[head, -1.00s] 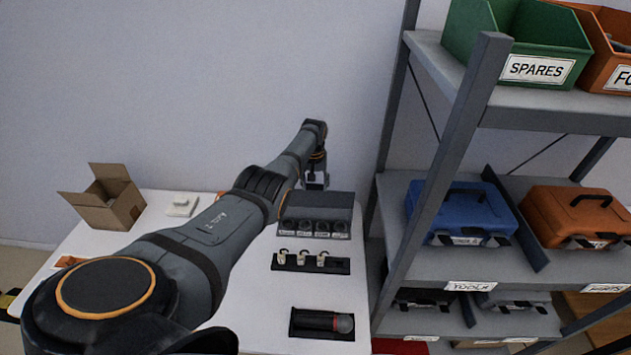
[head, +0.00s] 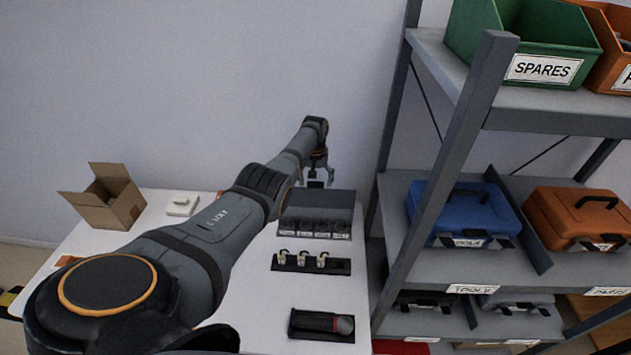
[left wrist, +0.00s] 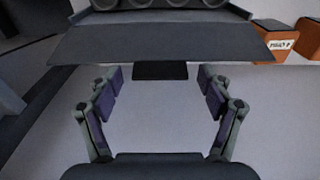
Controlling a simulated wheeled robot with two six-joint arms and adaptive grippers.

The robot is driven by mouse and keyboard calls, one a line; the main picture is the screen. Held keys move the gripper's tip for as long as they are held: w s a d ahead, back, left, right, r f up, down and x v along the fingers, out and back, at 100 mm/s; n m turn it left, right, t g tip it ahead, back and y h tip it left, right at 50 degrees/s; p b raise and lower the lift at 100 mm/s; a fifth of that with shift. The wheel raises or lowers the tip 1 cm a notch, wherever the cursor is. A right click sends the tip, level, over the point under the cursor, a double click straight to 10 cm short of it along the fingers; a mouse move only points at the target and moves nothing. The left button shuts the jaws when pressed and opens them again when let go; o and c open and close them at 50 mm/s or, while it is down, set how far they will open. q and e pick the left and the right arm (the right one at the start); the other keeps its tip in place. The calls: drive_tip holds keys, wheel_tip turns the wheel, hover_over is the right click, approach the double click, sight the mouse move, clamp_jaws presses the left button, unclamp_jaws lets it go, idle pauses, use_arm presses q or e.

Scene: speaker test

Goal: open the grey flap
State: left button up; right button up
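A dark grey box (head: 310,228) with a row of round sockets on its front stands at the back of the white table. Its flat grey top, which looks like the flap (head: 322,200), lies level and appears shut. In the left wrist view the grey flap (left wrist: 165,44) spans the upper part, with a dark tab (left wrist: 160,70) at its edge. My left gripper (head: 318,180) is just behind the box. In the left wrist view my left gripper (left wrist: 160,85) is open, its fingers on either side of the tab with clear gaps. My right gripper is not in view.
A black holder with small light plugs (head: 303,260) and a tray with a microphone (head: 320,324) lie in front of the box. An open carton (head: 108,205) stands at the left. A metal shelf post (head: 445,185) rises at the right; the wall is behind.

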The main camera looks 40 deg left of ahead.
sight(315, 192)
use_arm(q)
wheel_tip(315, 192, up, 12)
drive_tip(key=shift+s+d, duration=0.3)
drive_tip(key=shift+s, duration=0.15)
idle(0.5)
